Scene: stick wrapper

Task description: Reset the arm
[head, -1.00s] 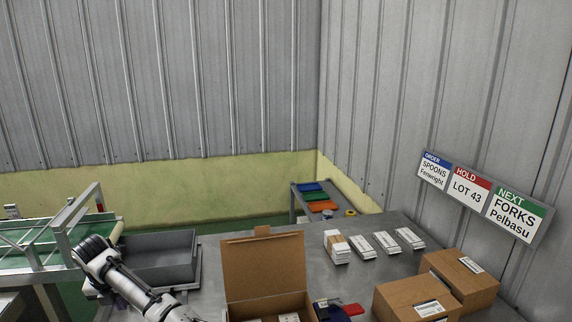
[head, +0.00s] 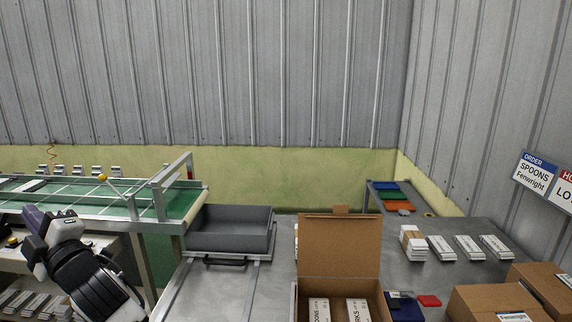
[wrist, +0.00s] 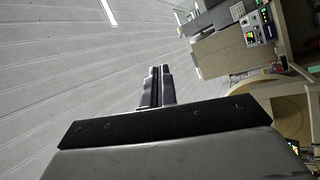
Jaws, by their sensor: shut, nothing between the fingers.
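My arm reaches up at the lower left of the head view, in front of the conveyor (head: 92,199). My gripper (head: 33,214) is at its far end and appears small and dark there. In the wrist view my gripper (wrist: 160,72) has its two fingers together with nothing between them. Behind the fingers the wrist view shows ribbed grey wall and, at the right, a machine with a lit control panel (wrist: 255,27).
An open cardboard box (head: 340,246) holding white packs stands on the metal table (head: 225,292). A grey bin (head: 229,232) is behind it to the left. Bundled white packs (head: 413,242) and closed cartons (head: 497,303) are at the right. Order signs (head: 536,172) hang on the right wall.

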